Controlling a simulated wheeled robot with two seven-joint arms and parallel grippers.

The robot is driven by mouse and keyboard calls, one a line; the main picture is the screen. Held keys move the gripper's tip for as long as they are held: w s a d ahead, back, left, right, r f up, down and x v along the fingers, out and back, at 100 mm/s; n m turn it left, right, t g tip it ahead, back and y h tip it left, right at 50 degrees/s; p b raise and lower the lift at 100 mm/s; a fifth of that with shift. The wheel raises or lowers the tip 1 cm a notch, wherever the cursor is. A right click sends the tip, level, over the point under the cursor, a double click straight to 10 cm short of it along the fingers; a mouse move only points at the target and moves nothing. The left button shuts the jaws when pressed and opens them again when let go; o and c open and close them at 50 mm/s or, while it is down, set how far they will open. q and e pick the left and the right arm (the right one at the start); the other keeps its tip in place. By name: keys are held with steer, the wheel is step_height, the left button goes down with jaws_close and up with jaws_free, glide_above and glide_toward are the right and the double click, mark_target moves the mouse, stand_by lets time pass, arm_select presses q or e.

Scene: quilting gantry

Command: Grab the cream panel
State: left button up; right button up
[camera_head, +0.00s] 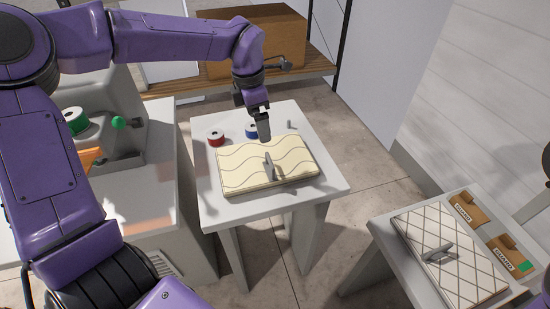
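The cream panel (238,175) with wavy stitched lines lies flat on a small white table (325,190) in the head view. A grey handle (269,167) stands up from its middle. My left gripper (264,133) points down over the far edge of the panel, behind the handle and apart from it. Its fingers overlap in this view, so I cannot tell whether they are open or shut. I see nothing held in it. My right gripper is not in view.
A red spool (216,139) and a blue spool (251,131) stand behind the panel. A paler diamond-patterned panel (426,236) with a handle lies on another table at lower right, beside labelled brown boxes (467,211). A sewing machine body (105,135) stands left.

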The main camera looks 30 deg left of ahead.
arm_select(q)
steer(key=b, duration=0.5)
glide_toward(269, 160)
steer(key=f, duration=0.3)
steer(key=f+p, duration=0.1)
steer(key=f, duration=0.3)
steer(key=w+d+f+p, duration=0.1)
steer(key=f, duration=0.2)
steer(key=shift+f, duration=0.5)
steer(key=c, duration=1.4)
